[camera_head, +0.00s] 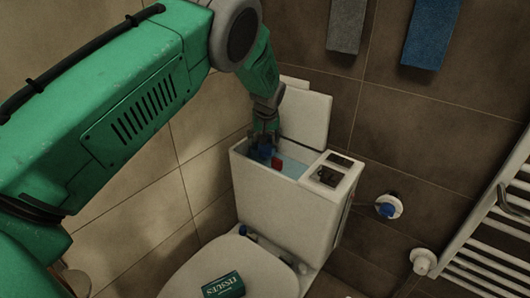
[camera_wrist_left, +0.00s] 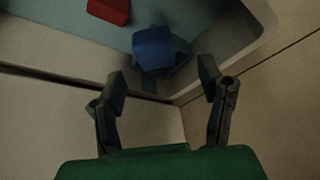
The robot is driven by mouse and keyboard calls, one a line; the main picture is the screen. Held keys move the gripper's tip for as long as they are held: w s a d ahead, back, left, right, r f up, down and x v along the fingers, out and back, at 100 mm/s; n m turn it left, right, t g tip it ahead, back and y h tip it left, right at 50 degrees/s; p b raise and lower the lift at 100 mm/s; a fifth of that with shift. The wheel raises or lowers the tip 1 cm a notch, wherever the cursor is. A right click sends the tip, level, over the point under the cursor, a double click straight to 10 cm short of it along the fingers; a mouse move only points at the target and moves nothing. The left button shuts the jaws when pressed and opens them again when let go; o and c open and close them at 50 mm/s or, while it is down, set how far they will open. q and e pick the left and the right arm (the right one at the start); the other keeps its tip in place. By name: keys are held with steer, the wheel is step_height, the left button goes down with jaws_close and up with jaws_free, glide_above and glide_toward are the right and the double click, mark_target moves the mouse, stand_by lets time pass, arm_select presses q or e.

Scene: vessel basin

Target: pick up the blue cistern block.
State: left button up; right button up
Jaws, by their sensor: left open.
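The blue cistern block (camera_wrist_left: 157,48) lies inside the open toilet cistern (camera_head: 240,170), near a corner of its wall in the left wrist view. In the head view the block (camera_head: 262,155) is partly hidden by my gripper. My left gripper (camera_head: 265,138) reaches down over the cistern opening. In the left wrist view its two fingers (camera_wrist_left: 165,88) are spread apart with nothing between them, and the block is just beyond the fingertips. I cannot tell the exact height gap. My right gripper is not in view.
A red block (camera_head: 277,163) lies in the cistern beside the blue one. The cistern lid (camera_head: 304,115) stands upright behind. Dark items sit on the cistern's right top (camera_head: 341,169). A green tissue box (camera_head: 223,285) rests on the toilet lid. A towel radiator (camera_head: 490,235) is at the right.

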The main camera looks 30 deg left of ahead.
mark_target(266, 147)
arm_select(q)
steer(key=f, duration=0.2)
steer(key=w+f, duration=0.1)
steer(key=f, duration=0.1)
steer(key=shift+w+b, duration=0.1)
steer(key=shift+b, duration=0.3)
steer(key=shift+w+a+f, duration=0.15)
steer(key=shift+f, duration=0.15)
steer(key=shift+a, duration=0.35)
steer(key=shift+d, duration=0.15)
steer(key=c, duration=1.2)
steer(key=shift+d, duration=0.15)
steer(key=shift+c, duration=0.6)
step_height(266, 147, up, 9)
steer(key=shift+f+p, duration=0.1)
steer(key=shift+p, duration=0.55)
steer(key=shift+r, duration=0.65)
steer(key=shift+f, duration=0.1)
